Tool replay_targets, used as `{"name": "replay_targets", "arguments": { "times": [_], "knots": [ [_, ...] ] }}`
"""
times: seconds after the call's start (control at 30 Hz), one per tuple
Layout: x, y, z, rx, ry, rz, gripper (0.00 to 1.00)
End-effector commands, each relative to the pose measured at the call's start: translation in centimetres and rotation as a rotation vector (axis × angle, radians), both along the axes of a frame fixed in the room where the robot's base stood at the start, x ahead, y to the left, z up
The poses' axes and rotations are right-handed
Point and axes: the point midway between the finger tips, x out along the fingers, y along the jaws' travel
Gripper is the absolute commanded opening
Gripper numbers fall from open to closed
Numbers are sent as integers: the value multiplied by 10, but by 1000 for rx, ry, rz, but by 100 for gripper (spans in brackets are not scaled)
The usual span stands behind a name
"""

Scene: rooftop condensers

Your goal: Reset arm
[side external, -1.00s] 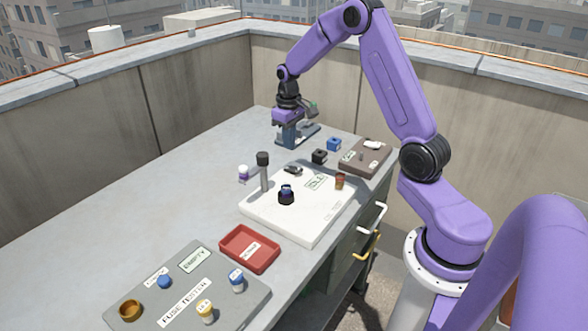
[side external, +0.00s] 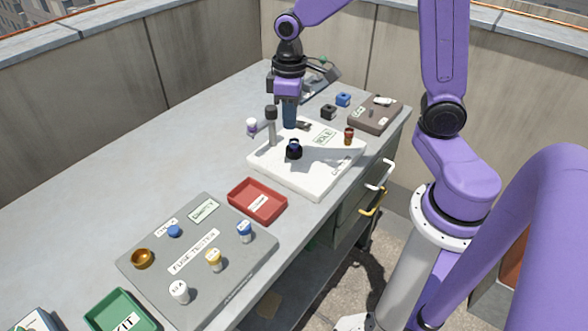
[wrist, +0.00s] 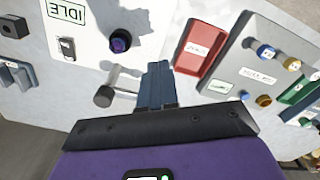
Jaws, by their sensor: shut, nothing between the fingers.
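My gripper (side external: 289,125) is shut and empty, pointing down over the back part of the white panel (side external: 262,163) in the side view. In the wrist view its closed blue fingers (wrist: 157,85) reach toward the panel, beside a grey lever with a dark knob (wrist: 104,96). That lever (side external: 271,125) stands upright just left of the fingers in the side view; I cannot tell whether they touch. The panel also carries a dark round knob (side external: 293,150), a small switch (wrist: 66,48) and an IDLE label (side external: 325,136).
A red tray (side external: 238,203) and the grey fuse tester (side external: 215,285) with several fuses lie nearer the camera. A green KIT tray (side external: 100,318) is at lower left. Black (side external: 327,112) and blue (side external: 343,100) blocks and a brown box (side external: 362,123) stand behind. The bench's left side is clear.

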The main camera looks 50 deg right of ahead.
Motion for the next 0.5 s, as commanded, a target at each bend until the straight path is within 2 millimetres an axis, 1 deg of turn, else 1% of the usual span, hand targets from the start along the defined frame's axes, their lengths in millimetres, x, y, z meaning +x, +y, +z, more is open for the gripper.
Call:
{"name": "replay_targets", "arguments": {
  "times": [0.03, 0.17, 0.2, 0.33, 0.4, 0.5],
  "knots": [
    [-18, 12, 5, 2, -5, 53, 0],
    [-61, 32, 13, 4, -7, 170, 0],
    [-75, 37, 15, 5, -7, 207, 0],
    [-119, 45, 20, 8, -9, 324, 0],
    [-142, 46, 21, 10, -10, 387, 0],
    [-171, 45, 22, 12, -11, 469, 0]
  ]
}}
